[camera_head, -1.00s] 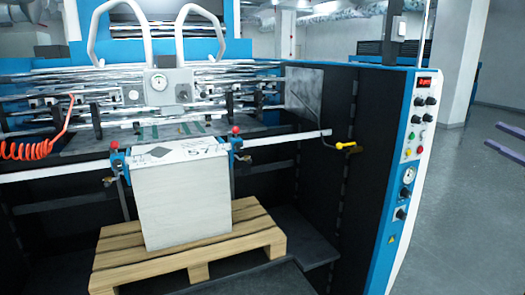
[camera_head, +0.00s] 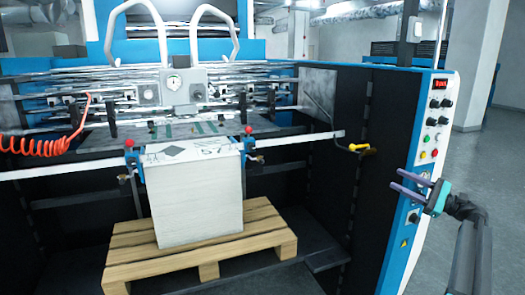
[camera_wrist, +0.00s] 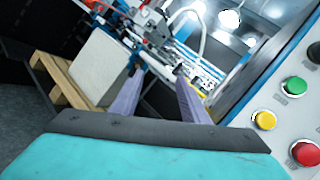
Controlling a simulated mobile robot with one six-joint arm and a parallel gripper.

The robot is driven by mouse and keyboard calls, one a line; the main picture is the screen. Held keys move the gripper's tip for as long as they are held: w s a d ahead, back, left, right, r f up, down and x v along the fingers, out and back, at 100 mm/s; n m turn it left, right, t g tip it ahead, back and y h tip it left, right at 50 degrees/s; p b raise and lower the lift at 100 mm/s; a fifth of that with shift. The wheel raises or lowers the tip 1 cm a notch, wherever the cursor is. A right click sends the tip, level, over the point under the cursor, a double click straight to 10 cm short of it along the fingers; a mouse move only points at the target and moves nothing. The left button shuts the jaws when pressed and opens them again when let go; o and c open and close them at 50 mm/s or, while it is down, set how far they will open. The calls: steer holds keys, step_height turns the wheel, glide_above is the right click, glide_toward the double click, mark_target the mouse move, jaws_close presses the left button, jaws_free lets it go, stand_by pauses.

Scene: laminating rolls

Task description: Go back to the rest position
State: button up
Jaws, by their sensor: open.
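My gripper (camera_head: 402,188) is at the right in the head view, in front of the machine's control panel (camera_head: 434,130). Its two purple fingers are apart, with nothing between them, and point left. In the wrist view the open fingers (camera_wrist: 158,98) reach toward the machine. The panel's green button (camera_wrist: 294,86), yellow button (camera_wrist: 265,120) and red button (camera_wrist: 305,153) are close by on the right. The gripper hides part of the lower panel in the head view.
A stack of white sheets (camera_head: 198,200) stands on a wooden pallet (camera_head: 135,268) inside the machine. A yellow-handled crank (camera_head: 359,148) is on the dark inner wall. A coiled orange hose (camera_head: 38,148) hangs at the left. Open grey floor (camera_head: 485,170) lies to the right.

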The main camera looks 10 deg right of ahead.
steer(key=w+a+f+g, duration=0.2)
steer(key=a+f+g, duration=0.1)
steer(key=a+f, duration=0.9)
steer(key=w+a+f+g, duration=0.2)
steer(key=a+f, duration=1)
steer(key=a, duration=0.1)
steer(key=s+a+f+n+g+h, duration=0.1)
steer(key=s+a+f+n+g, duration=0.15)
steer(key=s+a+f, duration=0.6)
steer(key=s+a+f+n+g+h, duration=0.1)
steer(key=s+a+f+g, duration=0.25)
steer(key=a+f, duration=1)
steer(key=s+a+f+n+g+h, duration=0.35)
steer(key=s+f, duration=0.55)
steer(key=s, duration=0.4)
steer(key=s+a+f+n+g+h, duration=0.2)
steer(key=s+a+f+g, duration=0.2)
steer(key=s+f, duration=0.65)
steer(key=s+d+f+n+g+h, duration=0.2)
steer(key=s+d+n+h, duration=0.25)
steer(key=s, duration=0.85)
steer(key=d+n+t+h, duration=0.1)
steer(key=d+n+h, duration=0.2)
steer(key=d+n, duration=0.3)
steer(key=shift+s+d+f, duration=0.25)
steer(key=shift+d+f, duration=0.1)
steer(key=shift+d, duration=0.75)
steer(key=shift+n, duration=0.25)
